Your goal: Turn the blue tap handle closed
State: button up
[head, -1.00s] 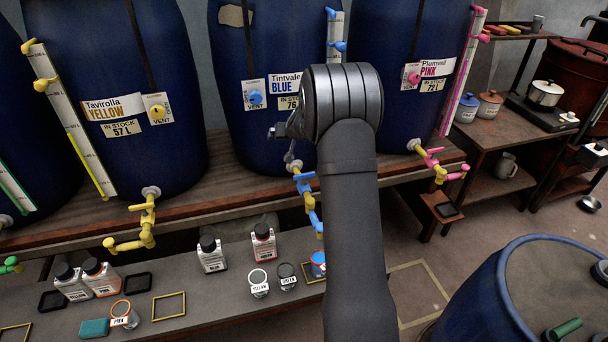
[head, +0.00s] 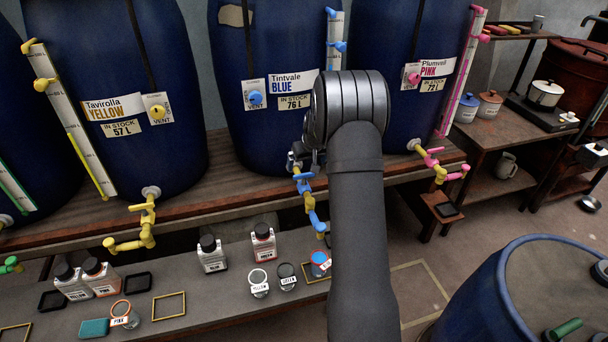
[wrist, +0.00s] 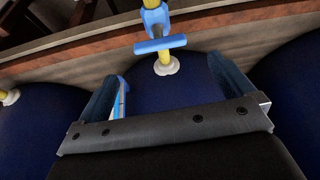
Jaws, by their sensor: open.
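The blue tap handle (head: 303,176) is a small crossbar on the tap below the Tintvale BLUE vat (head: 245,120). In the wrist view the handle (wrist: 160,44) lies crosswise to the yellow pipe, beyond the fingers and roughly centred between them. My gripper (head: 294,160) is just above the handle in the head view, mostly hidden by my own wrist. In the wrist view my gripper (wrist: 167,70) is open, its two fingers wide apart with nothing between them. The fingers look apart from the handle.
A jar with blue (head: 320,262) stands under the tap on the lower bench (head: 190,290). Yellow (head: 147,225) and pink (head: 436,165) taps flank it, with bottles (head: 263,243) nearby. The shelf edge (head: 235,185) runs just behind the blue tap.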

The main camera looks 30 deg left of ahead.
aim_at(304, 174)
jog(key=x, duration=0.8)
jog(key=shift+w+a+f, duration=0.1)
jog(key=shift+f, duration=0.25)
jog(key=c, duration=1)
